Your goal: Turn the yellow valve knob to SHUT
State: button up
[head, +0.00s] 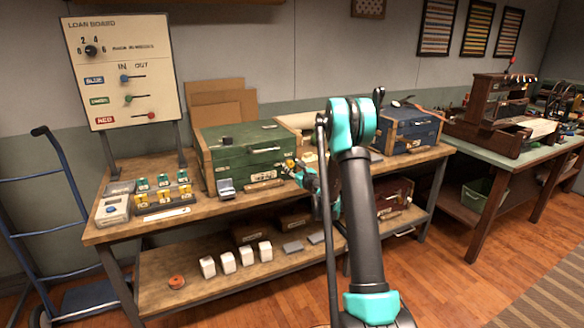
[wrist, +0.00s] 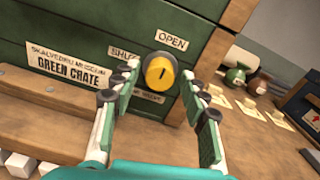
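The yellow valve knob (wrist: 158,73) is on the front of the green crate (wrist: 85,40), near its right end. A small dark mark shows on its face; I cannot tell surely which label it points to. The OPEN label (wrist: 171,41) is above right of the knob. The SHUT label (wrist: 121,53) is to its left, partly hidden. My gripper (wrist: 161,82) is open, with one finger on each side of the knob; contact is unclear. In the head view, my gripper (head: 297,168) is at the front of the green crate (head: 245,150).
The crate stands on a wooden workbench (head: 225,208). A blue crate (head: 410,130) stands to the right. A grey device (head: 113,210) and several small coloured blocks are at the left, below the loan board (head: 125,70). Several tags lie on the bench right of my gripper.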

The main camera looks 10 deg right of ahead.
grip_shut()
jog(key=shift+n, duration=0.3)
jog(key=n, duration=0.3)
jog(key=shift+n, duration=0.3)
jog(key=n, duration=0.4)
jog(key=shift+s+n, duration=0.1)
jog(key=shift+n, duration=0.2)
jog(key=n, duration=0.4)
jog(key=shift+n, duration=2.4)
